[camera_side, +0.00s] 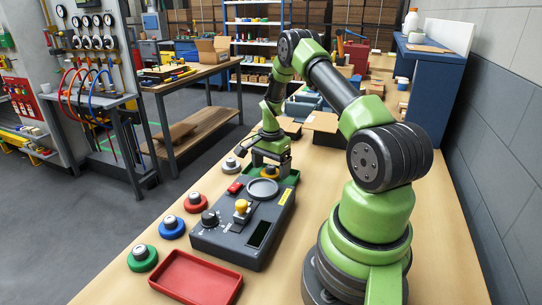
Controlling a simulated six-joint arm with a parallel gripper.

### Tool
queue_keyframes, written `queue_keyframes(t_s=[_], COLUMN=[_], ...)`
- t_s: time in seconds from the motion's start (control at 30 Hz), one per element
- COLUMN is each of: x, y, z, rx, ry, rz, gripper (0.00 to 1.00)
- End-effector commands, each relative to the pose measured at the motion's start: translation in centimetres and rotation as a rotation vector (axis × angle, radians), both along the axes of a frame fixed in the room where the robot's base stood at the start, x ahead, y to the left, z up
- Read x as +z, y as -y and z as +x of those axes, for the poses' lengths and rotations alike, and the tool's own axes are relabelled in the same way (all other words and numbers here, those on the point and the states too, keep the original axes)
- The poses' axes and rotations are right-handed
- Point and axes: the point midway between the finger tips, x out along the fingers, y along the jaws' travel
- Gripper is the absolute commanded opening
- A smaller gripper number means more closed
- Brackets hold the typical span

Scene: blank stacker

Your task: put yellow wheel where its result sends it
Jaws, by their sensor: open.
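A yellow wheel (270,171) shows in part at the far end of the dark grey test device (228,240), by a green tray (291,178). My gripper (270,164) is open right above the wheel, pointing down, and hides most of it. I cannot tell whether the jaws touch it. The device has a round grey plate (262,188), a red button (235,187), a dark knob (209,218), a yellow-topped lever (241,207) and a dark display (259,233) with no readable result. An empty red tray (196,278) lies in front of the device.
Open cardboard boxes (322,123) and a blue-grey bin (305,103) lie behind my gripper.

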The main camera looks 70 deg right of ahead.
Motion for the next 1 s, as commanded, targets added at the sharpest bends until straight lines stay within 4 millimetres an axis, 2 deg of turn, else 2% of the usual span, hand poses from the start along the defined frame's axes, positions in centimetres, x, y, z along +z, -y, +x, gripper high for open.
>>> queue_keyframes(t_s=[0.17,0.4,0.73,0.87,0.97,1.0], x=[3.0,8.3,12.5,16.1,20.1,21.7], y=[0.1,0.1,-0.5,-3.4,-7.5,-9.4], z=[0.1,0.1,0.3,1.5,2.1,2.1], rx=[0.001,0.001,0.024,0.15,0.32,0.394], ry=[0.004,0.004,0.01,0.061,0.128,0.159], rz=[-0.004,-0.003,-0.005,-0.035,-0.072,-0.088], gripper=[0.86,0.86,0.86,0.86,0.86,0.86])
